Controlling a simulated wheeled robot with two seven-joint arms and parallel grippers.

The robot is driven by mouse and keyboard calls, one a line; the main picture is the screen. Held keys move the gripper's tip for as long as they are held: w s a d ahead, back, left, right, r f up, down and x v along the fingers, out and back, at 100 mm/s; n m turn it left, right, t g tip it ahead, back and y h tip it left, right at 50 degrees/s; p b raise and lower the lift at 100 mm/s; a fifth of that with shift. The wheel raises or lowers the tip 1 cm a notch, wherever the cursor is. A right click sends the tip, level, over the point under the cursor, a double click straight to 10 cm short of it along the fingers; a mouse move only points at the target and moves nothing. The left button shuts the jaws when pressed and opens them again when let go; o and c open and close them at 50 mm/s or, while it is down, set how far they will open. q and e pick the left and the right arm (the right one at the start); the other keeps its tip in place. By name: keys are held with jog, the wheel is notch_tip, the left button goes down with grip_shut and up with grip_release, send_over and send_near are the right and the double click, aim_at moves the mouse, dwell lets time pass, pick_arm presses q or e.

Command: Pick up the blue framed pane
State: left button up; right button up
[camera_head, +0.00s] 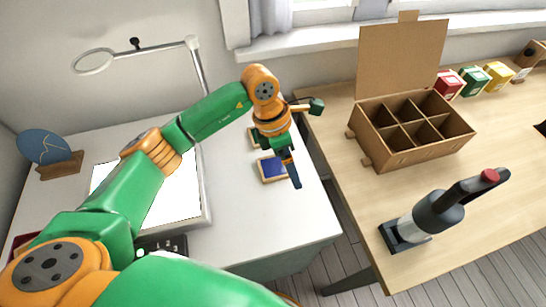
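The blue framed pane (269,171) has a light wooden frame and lies flat on the white table, right of the light panel. My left gripper (294,180) points down over the pane's right edge, and its dark fingers cover part of that side. I cannot tell whether the fingers touch the pane or hover above it, nor whether they are open or shut. A second small framed piece (252,138) lies just behind the pane, mostly hidden by my wrist. My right gripper is not in view.
A light panel (207,190) lies left of the pane, partly under my arm. A ring lamp (93,62) stands behind it. A round blue piece on a wooden stand (60,168) is at far left.

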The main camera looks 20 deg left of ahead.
aim_at(265, 168)
pick_arm(q)
jog(key=a+y, duration=0.1)
jog(key=a, duration=0.1)
jog(key=w+a+y, duration=0.1)
jog(key=a, duration=0.2)
jog(key=a+y, duration=0.1)
jog(key=a, duration=0.1)
jog(key=shift+w+a+r+n, duration=0.2)
jog(key=shift+w+a+n, duration=0.05)
jog(key=shift+w+n, duration=0.1)
jog(key=shift+s+f+y, duration=0.2)
jog(key=shift+f+y, duration=0.1)
jog(key=shift+y, duration=0.1)
jog(key=f, duration=0.1)
jog(key=f+p, duration=0.1)
jog(key=f, duration=0.1)
jog(key=f+p, duration=0.1)
jog(key=f, duration=0.1)
jog(key=shift+d+f, duration=0.25)
jog(key=shift+d, duration=0.1)
jog(key=shift+w+f, duration=0.1)
jog(key=shift+f, duration=0.1)
jog(key=c, duration=1.1)
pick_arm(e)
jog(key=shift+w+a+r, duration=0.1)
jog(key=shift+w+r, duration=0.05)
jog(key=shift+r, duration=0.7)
